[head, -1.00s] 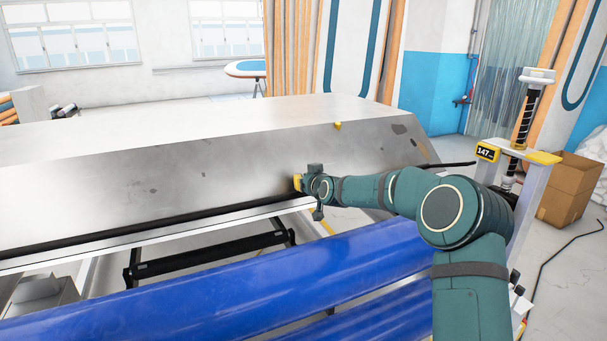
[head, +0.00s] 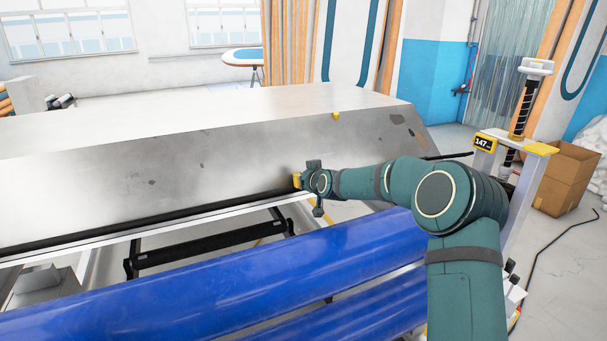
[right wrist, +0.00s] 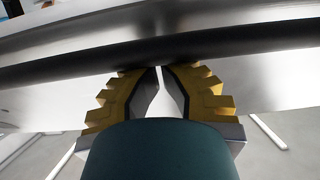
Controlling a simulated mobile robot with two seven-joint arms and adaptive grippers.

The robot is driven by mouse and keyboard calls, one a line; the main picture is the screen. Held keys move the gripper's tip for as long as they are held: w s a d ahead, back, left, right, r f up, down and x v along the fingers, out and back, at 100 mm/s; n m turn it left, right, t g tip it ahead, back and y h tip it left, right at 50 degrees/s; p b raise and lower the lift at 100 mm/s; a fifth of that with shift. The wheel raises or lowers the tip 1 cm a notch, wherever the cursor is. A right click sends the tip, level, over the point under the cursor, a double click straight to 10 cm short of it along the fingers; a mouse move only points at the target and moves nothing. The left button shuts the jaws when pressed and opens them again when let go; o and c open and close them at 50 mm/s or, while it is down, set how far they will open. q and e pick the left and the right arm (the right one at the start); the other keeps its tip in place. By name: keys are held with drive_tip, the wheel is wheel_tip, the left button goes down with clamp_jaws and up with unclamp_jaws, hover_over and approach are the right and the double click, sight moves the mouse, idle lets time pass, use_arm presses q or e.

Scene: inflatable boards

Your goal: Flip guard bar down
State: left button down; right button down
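The guard bar appears to be the long black bar (head: 120,223) along the lower front edge of the big grey metal hood (head: 130,170). It also crosses the right wrist view (right wrist: 215,46) from side to side. My right gripper (head: 298,181) reaches in from the right and is at the hood's lower front, near the bar's right part. In the right wrist view, its yellow stepped fingers (right wrist: 161,72) converge with only a narrow gap at the tips. The tips overlap the bar's lower edge; I cannot tell whether they touch it. Nothing shows between them. My left gripper is out of view.
Large blue rolls (head: 200,275) lie in front of the hood, below my right arm. A black bracket frame (head: 210,243) sits between them.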

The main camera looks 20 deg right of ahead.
drive_tip(key=f+g+p, duration=0.1)
drive_tip(key=s+f+g+p, duration=0.1)
drive_tip(key=f, duration=0.1)
drive_tip(key=s+f+g+p, duration=0.1)
drive_tip(key=shift+s+f+p, duration=0.15)
drive_tip(key=shift+p, duration=0.15)
drive_tip(key=shift+s+f+g+p, duration=0.7)
drive_tip(key=shift+s+f+g, duration=0.25)
drive_tip(key=shift+f+g, duration=0.3)
wheel_tip(320, 180, up, 10)
drive_tip(key=shift+a, duration=0.1)
